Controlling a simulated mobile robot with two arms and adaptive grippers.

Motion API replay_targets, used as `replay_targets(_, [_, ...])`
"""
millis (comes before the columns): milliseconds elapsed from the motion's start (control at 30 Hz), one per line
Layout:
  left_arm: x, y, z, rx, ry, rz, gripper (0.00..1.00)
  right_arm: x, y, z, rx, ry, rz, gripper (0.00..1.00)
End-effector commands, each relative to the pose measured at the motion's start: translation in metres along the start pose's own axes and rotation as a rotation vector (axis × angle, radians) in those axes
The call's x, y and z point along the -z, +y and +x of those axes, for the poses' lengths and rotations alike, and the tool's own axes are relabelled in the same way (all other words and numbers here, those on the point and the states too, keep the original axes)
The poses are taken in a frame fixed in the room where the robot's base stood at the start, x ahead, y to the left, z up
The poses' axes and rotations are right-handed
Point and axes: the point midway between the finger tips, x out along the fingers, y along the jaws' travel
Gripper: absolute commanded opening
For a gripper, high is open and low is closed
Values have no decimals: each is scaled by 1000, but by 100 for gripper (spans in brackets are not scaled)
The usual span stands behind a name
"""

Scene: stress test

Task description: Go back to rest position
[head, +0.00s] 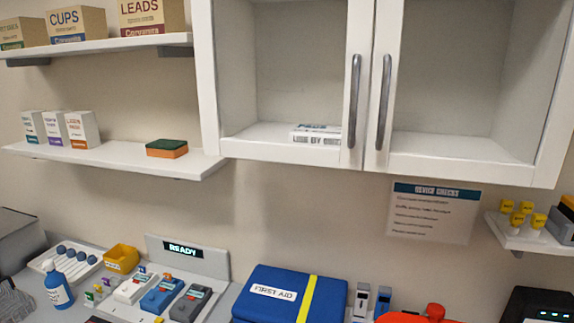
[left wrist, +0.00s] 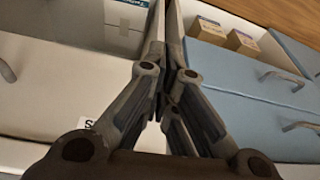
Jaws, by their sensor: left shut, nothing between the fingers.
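My left gripper (left wrist: 168,60) shows in the left wrist view, its fingers together with nothing between them. It is in front of drawers: a white drawer front (left wrist: 60,85) on the left and a blue drawer front (left wrist: 245,85) on the right. I cannot tell whether the fingers touch either front. Neither gripper can be made out in the head view, and my right gripper is in no view.
Small cartons (left wrist: 240,42) lie behind the blue front. In the head view, a wall cabinet (head: 290,155) hangs above a worktop with a blue first aid case (head: 262,303), a READY panel (head: 190,254) and a blue bottle (head: 58,288). Shelves (head: 115,158) are at left.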

Motion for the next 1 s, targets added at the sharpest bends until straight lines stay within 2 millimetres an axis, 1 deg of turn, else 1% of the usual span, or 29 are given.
replay_targets(33, [-8,1,22,-2,-16,1,0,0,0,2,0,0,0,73])
replay_targets(167, [-28,4,77,-6,-37,5,0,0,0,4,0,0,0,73])
replay_targets(200, [-37,5,93,-7,-45,6,0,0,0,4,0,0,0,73])
replay_targets(267, [-50,6,117,-9,-55,8,0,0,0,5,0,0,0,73])
replay_targets(300, [-60,7,132,-10,-62,10,0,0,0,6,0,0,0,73])
replay_targets(367, [-77,8,153,-11,-74,12,0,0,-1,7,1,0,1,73])
replay_targets(400, [-88,9,167,-12,-81,14,0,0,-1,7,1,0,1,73])
replay_targets(467, [-106,10,186,-14,-92,16,0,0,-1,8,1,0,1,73])
replay_targets(500, [-120,11,197,-15,-100,18,0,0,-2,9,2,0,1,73])
replay_targets(567, [-139,12,213,-16,-110,20,0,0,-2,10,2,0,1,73])
replay_targets(600, [-154,12,223,-17,-117,22,0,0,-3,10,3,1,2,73])
replay_targets(733, [-200,13,248,-19,-140,27,0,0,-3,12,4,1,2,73])
replay_targets(800, [-223,13,257,-19,-150,30,0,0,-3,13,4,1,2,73])
replay_targets(900, [-251,13,264,-20,-162,34,0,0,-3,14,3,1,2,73])
replay_targets(1000, [-270,13,268,-21,-169,37,0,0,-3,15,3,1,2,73])
